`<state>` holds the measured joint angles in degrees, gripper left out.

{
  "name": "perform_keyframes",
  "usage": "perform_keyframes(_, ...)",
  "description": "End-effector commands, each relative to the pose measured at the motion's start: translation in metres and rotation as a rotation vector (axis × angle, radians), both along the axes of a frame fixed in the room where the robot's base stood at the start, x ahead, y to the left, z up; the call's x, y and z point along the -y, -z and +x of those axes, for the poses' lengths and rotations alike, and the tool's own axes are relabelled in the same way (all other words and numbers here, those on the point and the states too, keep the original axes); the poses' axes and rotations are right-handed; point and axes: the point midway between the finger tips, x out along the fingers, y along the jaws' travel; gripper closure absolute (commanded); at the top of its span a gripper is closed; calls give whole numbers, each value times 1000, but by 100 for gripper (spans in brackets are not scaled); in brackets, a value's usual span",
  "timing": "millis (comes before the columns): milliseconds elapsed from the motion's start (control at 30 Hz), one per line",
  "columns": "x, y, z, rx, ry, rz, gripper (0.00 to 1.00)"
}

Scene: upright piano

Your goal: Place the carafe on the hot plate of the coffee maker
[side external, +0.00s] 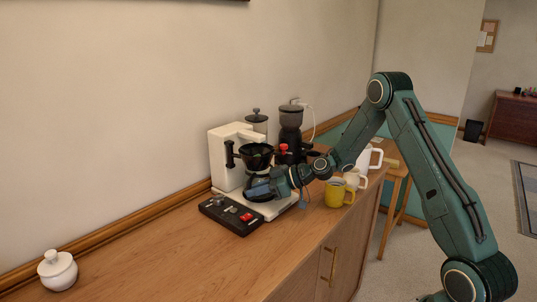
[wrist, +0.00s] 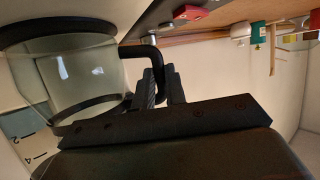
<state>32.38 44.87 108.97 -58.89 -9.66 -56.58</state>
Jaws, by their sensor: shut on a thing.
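The glass carafe (wrist: 75,80) with black bands and a black handle (wrist: 136,52) fills the left of the wrist view. My gripper (wrist: 160,82) is shut on the handle. In the side view the carafe (side external: 257,187) is partly hidden by my gripper (side external: 271,184), beneath the black filter basket (side external: 256,156) of the white coffee maker (side external: 226,152). The carafe is low over the coffee maker's base (side external: 284,207). The hot plate is hidden, and I cannot tell whether the carafe touches it.
A black tray (side external: 232,217) with small items lies in front of the coffee maker. A dark grinder (side external: 291,122) and a glass canister (side external: 257,122) stand behind. A yellow mug (side external: 336,194) is right of my gripper. A white lidded jar (side external: 57,270) stands far left; the wood top between is clear.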

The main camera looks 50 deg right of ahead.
Motion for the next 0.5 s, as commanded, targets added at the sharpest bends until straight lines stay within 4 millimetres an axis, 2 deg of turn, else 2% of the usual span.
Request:
perform_keyframes(33,0,1,0,2,0,0,100)
perform_keyframes(67,0,1,0,-1,0,1,83)
perform_keyframes(167,0,1,0,-1,0,1,65)
perform_keyframes(500,0,0,0,0,0,0,65)
